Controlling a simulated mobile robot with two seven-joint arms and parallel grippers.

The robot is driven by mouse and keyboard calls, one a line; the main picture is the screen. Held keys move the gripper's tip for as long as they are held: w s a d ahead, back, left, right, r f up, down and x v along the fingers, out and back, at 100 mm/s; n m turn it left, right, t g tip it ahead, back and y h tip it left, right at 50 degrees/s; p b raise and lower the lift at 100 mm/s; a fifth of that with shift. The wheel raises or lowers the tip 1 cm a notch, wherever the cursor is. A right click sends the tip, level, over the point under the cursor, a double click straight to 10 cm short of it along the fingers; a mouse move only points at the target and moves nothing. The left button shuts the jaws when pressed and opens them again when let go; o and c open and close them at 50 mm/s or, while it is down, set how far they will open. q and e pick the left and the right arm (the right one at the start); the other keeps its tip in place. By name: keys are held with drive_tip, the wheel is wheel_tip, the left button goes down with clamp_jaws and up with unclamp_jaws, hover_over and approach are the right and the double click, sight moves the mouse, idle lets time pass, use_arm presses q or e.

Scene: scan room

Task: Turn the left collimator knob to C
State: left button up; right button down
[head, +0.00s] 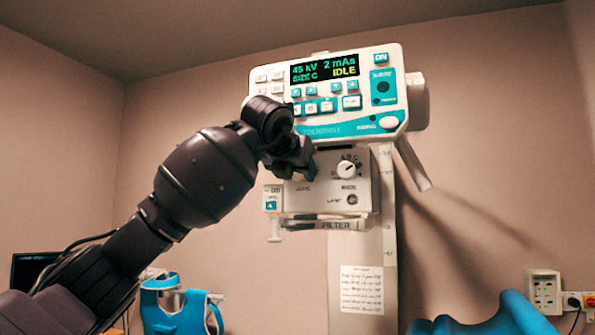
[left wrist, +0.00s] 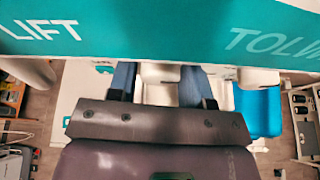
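The white collimator box (head: 300,203) hangs below the control panel. My left gripper (head: 308,168) is at the left part of its front face and hides the left collimator knob in the head view. In the left wrist view, the fingers of the left gripper (left wrist: 160,85) stand partly apart. A white piece, which looks like the left knob (left wrist: 160,73), fills the gap between them. The right knob (head: 347,169), white and round, is uncovered beside the gripper. The panel display (head: 324,69) reads "SIZE C" and "IDLE". My right gripper is not in view.
The white and teal control panel (head: 355,125) sits just above my left gripper, and its lower edge is close to my wrist. A filter slot (head: 335,224) is under the box. A blue chair-like item (head: 178,305) stands low at left.

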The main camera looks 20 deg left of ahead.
use_arm(q)
drive_tip(key=c, duration=0.5)
drive_tip(key=shift+n+h+b, duration=0.5)
drive_tip(key=shift+n+h, duration=0.4)
drive_tip(key=shift+n, duration=0.2)
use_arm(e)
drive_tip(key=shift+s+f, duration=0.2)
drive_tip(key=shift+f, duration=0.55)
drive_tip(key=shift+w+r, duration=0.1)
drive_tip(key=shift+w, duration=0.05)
use_arm(q)
drive_tip(key=o, duration=0.9)
drive_tip(key=b+v, duration=0.1)
drive_tip(key=v, duration=1)
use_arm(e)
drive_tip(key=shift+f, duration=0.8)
